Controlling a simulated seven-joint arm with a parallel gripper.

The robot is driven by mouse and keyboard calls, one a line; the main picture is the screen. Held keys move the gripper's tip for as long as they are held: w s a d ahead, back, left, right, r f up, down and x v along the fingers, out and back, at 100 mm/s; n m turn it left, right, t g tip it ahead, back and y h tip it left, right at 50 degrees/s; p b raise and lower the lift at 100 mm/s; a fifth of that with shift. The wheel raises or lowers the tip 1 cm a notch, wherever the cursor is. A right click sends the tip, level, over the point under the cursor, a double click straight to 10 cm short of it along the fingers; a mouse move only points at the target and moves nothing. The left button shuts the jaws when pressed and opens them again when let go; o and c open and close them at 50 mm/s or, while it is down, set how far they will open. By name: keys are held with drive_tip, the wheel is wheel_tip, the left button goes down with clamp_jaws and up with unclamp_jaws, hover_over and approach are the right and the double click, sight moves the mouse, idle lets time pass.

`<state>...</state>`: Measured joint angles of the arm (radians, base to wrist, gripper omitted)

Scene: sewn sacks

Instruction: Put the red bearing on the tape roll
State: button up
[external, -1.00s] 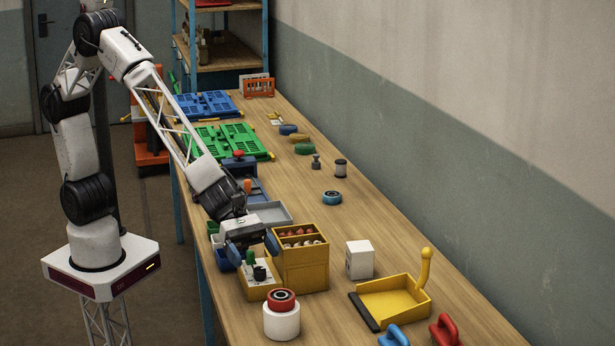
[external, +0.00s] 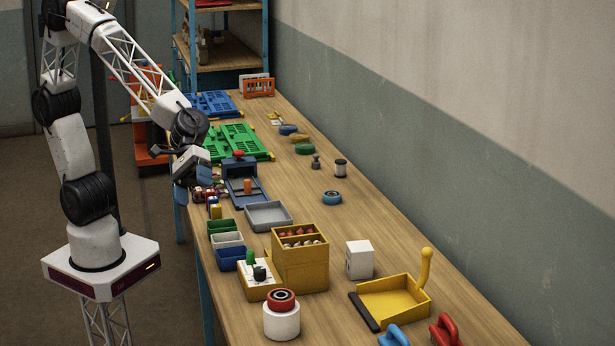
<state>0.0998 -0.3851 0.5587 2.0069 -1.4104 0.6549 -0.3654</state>
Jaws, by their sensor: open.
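The red bearing (external: 281,299), a red ring with a dark centre, lies flat on top of the white tape roll (external: 281,324) near the front of the bench. It looks level and roughly centred, and it covers the roll's top. My gripper (external: 191,180) is open, with nothing visible between its fingers. It is well away from both, farther back by the bench's left edge, near the blue press-like fixture.
A yellow box (external: 301,270) with red and pale pieces stands behind the roll. A white box (external: 359,259) and a yellow dustpan (external: 396,299) are to the right. Small bins (external: 228,241) and a grey tray (external: 268,215) lie nearer my gripper.

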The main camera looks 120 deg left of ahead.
drive_tip(key=s+a+m+g+y, duration=0.1)
drive_tip(key=s+a+m+y, duration=0.2)
drive_tip(key=s, duration=0.7)
drive_tip(key=s+a+m+g+y, duration=0.2)
drive_tip(key=s+a+m, duration=0.5)
drive_tip(key=s, duration=0.4)
drive_tip(key=s+a+f+m+g+y, duration=0.1)
drive_tip(key=s+a+m+y, duration=0.3)
drive_tip(key=s, duration=0.6)
drive_tip(key=shift+s+a+m+g, duration=0.35)
drive_tip(key=shift+a+m, duration=0.45)
drive_tip(key=shift+a, duration=0.4)
